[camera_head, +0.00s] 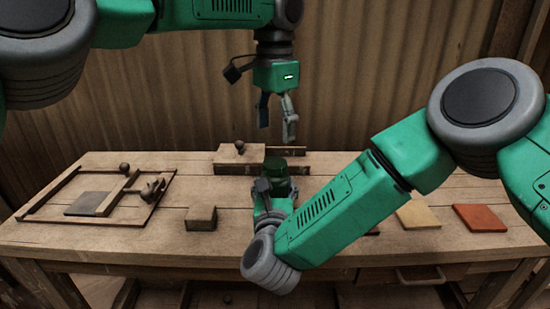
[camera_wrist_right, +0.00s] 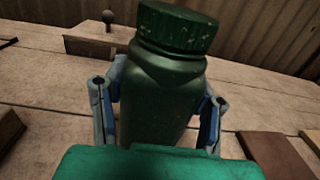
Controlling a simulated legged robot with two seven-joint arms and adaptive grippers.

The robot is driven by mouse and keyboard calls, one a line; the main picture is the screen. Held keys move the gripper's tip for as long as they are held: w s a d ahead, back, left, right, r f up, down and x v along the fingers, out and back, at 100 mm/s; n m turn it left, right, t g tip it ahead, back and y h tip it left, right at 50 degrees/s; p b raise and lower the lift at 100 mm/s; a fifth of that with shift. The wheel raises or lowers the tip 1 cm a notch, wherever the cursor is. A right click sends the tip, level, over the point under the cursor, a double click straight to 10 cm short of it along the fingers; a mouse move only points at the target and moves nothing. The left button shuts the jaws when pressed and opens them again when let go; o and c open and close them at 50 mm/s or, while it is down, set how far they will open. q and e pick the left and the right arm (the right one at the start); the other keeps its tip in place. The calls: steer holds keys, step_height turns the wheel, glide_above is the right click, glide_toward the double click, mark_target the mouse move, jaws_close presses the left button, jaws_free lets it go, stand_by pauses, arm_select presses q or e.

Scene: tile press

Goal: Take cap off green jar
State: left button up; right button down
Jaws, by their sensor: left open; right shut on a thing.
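The green jar (camera_wrist_right: 158,105) stands in the right wrist view, dark green with a ribbed green cap (camera_wrist_right: 178,27) seated on its neck. In the head view the cap (camera_head: 277,164) shows above my right gripper, and the jar's lower part is hidden behind that gripper and arm. My right gripper (camera_wrist_right: 160,98) is shut on the jar's body, one finger on each side, below the cap. My left gripper (camera_head: 278,125) is open and empty, pointing down above the cap and apart from it.
A wooden frame (camera_head: 150,207) with a grey tile (camera_head: 86,204) lies on the workbench (camera_head: 120,240) at the left. A wooden block (camera_head: 201,218) sits left of my right gripper. A knobbed block (camera_head: 238,155) is behind. Tan (camera_head: 418,215) and orange (camera_head: 479,218) tiles lie right.

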mark_target(275, 162)
arm_select(q)
steer(key=m, duration=1.2)
steer(key=shift+m, duration=0.3)
steer(key=m, duration=1.2)
steer(key=shift+m, duration=0.3)
steer(key=shift+f, duration=0.55)
step_height(275, 162, down, 7)
steer(key=shift+r, duration=0.1)
